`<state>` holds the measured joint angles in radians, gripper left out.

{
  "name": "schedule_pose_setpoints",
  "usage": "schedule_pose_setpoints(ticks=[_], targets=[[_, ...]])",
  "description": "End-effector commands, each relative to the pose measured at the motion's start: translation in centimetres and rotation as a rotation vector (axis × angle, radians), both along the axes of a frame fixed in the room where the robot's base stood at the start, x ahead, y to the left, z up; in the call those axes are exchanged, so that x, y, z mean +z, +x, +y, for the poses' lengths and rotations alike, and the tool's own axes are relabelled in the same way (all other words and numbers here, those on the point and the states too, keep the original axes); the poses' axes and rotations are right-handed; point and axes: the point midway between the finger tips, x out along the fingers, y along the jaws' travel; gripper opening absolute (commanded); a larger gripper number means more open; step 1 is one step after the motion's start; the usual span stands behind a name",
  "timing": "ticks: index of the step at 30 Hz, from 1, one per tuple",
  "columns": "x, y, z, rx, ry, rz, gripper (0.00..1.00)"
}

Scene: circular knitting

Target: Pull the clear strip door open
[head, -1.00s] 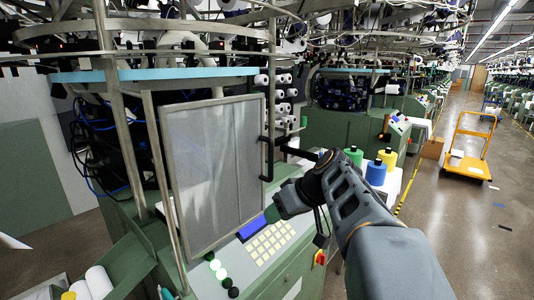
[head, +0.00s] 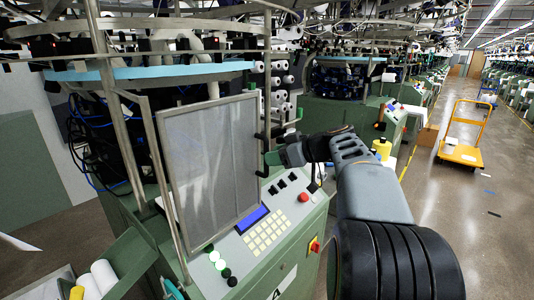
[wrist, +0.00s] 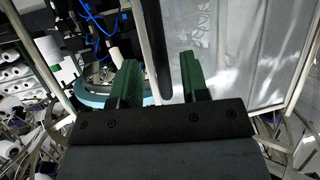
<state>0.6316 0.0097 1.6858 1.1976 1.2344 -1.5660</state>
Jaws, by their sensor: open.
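The clear strip door (head: 208,165) is a grey, see-through framed panel standing upright above the machine's control panel. Its dark vertical handle (head: 261,150) is on the right edge. My gripper (head: 270,158) is at the handle's lower part, reaching in from the right; in the head view its fingertips are partly hidden. In the wrist view my gripper (wrist: 158,80) is open, with its two green fingers apart. The dark handle bar (wrist: 158,65) shows between the fingers there, with a visible gap on each side. The door's pale panel (wrist: 225,50) fills the right of that view.
Below the door is a control panel with a keypad (head: 266,237), lit buttons and a red knob (head: 303,196). A yellow cone (head: 381,148) stands to the right, behind my arm. A yellow cart (head: 461,152) stands on the open aisle floor.

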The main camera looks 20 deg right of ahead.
Motion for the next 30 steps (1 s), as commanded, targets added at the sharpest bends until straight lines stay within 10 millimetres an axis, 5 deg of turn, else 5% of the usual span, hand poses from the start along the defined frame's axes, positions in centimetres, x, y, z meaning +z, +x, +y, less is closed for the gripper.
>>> schedule_pose_setpoints(ticks=[9, 21, 30], targets=[[-1.1, 2.3, 1.7, 0.001, 0.0, 0.0, 0.41], [-1.4, 2.6, 1.9, -0.001, 0.0, 0.0, 0.41], [-1.3, 2.6, 1.9, -0.001, 0.0, 0.0, 0.12]])
